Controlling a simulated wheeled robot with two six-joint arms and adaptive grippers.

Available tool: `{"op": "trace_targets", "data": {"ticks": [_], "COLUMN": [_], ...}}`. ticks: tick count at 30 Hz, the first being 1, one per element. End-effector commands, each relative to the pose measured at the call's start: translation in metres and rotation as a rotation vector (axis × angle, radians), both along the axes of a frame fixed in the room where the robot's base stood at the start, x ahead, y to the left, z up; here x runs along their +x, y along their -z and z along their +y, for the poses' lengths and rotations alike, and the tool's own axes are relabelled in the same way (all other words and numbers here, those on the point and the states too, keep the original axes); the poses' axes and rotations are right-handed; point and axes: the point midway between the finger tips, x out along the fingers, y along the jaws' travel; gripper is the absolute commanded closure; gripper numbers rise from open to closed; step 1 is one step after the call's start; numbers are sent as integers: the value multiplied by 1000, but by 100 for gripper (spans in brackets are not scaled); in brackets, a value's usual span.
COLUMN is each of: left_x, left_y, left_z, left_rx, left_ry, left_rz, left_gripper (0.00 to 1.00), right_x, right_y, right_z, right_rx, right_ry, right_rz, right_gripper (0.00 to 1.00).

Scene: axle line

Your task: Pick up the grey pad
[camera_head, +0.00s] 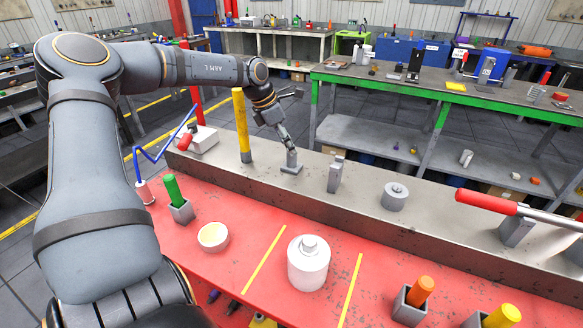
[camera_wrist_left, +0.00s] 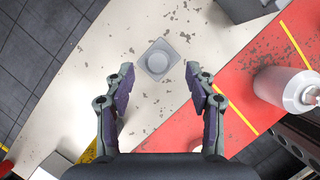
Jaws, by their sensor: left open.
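A grey square piece with a round raised middle, which looks like the grey pad (camera_wrist_left: 158,61), lies on the pale worn bench top in the left wrist view. In the head view the pad (camera_head: 291,169) sits on the long grey bench ledge, with a short grey upright part on it. My left gripper (camera_wrist_left: 160,78) is open and empty. Its two fingers stand to either side of the pad's line, with the pad just past the fingertips in the picture. In the head view my left gripper (camera_head: 284,132) is over the ledge by the pad. My right gripper is not in view.
A yellow post (camera_head: 241,125) stands left of the pad, and a grey upright block (camera_head: 335,174) stands to its right. A round grey part (camera_head: 394,196) is further right. A white canister (camera_head: 308,263) stands on the red surface in front.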

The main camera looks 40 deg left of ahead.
Motion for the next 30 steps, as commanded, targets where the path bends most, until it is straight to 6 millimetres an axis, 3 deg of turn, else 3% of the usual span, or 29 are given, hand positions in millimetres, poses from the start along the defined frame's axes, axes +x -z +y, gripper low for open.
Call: {"op": "trace_targets", "data": {"ticks": [4, 11, 18, 30], "left_x": [6, 17, 18, 18], "left_y": [25, 45, 47, 47], "left_z": [-1, -6, -6, -6], "left_rx": [2, 0, -1, -1], "left_ry": [-1, -1, -1, -1], "left_rz": [2, 3, 1, 1], "left_gripper": [44, 44, 46, 100], "right_x": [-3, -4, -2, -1], "right_y": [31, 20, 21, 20], "right_z": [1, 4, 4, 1], "right_rx": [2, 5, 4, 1], "right_ry": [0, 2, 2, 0], "right_rz": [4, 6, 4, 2], "right_gripper": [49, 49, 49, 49]}}
